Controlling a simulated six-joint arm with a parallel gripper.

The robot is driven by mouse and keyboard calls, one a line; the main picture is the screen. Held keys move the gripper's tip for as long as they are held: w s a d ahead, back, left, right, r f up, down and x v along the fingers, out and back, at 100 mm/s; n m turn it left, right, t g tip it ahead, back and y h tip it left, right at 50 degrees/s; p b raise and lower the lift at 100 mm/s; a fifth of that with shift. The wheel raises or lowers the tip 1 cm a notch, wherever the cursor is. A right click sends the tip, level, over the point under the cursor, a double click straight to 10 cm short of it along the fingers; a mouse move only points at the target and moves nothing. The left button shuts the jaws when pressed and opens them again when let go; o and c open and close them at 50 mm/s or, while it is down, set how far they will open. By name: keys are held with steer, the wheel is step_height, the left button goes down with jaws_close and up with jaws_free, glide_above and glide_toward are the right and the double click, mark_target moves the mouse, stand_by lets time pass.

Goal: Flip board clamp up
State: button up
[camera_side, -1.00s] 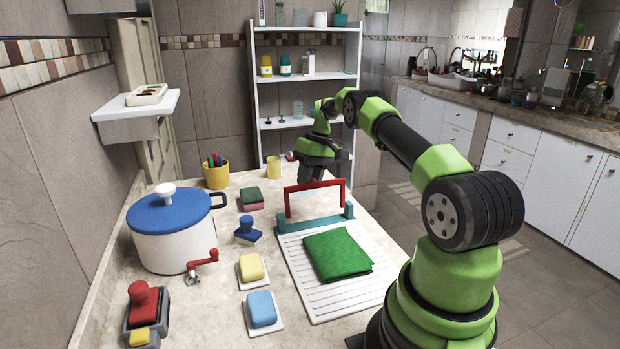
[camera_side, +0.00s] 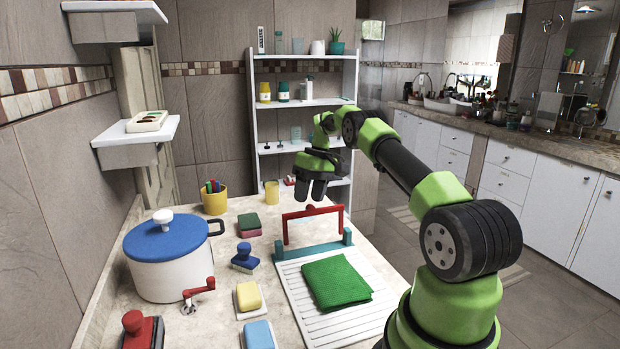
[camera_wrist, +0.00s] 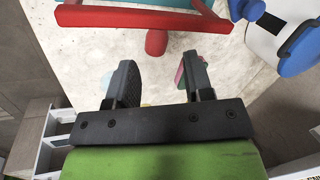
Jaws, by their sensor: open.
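The red clamp (camera_side: 312,211) stands upright at the far end of the white ribbed board (camera_side: 310,316), above a teal base bar (camera_side: 315,248). A folded green cloth (camera_side: 337,282) lies on the board. In the side view my gripper (camera_side: 312,199) hangs just above and behind the clamp's top bar, fingers pointing down. In the wrist view the red clamp (camera_wrist: 175,20) spans the top, with a red knob (camera_wrist: 156,42) projecting towards my gripper (camera_wrist: 160,75). The fingers are apart with nothing between them, and I see a gap between them and the clamp.
A blue-lidded pot (camera_side: 166,255) stands at the left. A blue-handled stamp (camera_side: 244,258), yellow sponge (camera_side: 248,296), green-and-pink sponge (camera_side: 249,224) and yellow cups (camera_side: 215,201) lie left of the board. A shelf unit (camera_side: 300,102) stands behind.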

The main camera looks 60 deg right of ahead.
step_height(320, 180, up, 7)
stand_by(0.3)
stand_by(0.5)
steer(key=s+a+r+n+t+h, duration=0.1)
steer(key=a+r+t+h, duration=0.1)
steer(key=a+r, duration=1.55)
steer(key=s+a+f+t, duration=0.2)
steer(key=s+a, duration=0.5)
steer(key=s, duration=0.1)
steer(key=s+a+f+t, duration=0.1)
steer(key=s+a+f, duration=0.2)
steer(key=s+a, duration=0.4)
steer(key=shift+s+a+t+y, duration=0.2)
steer(key=shift+s+t+y, duration=0.2)
steer(key=shift+s, duration=0.6)
steer(key=shift+f, duration=0.1)
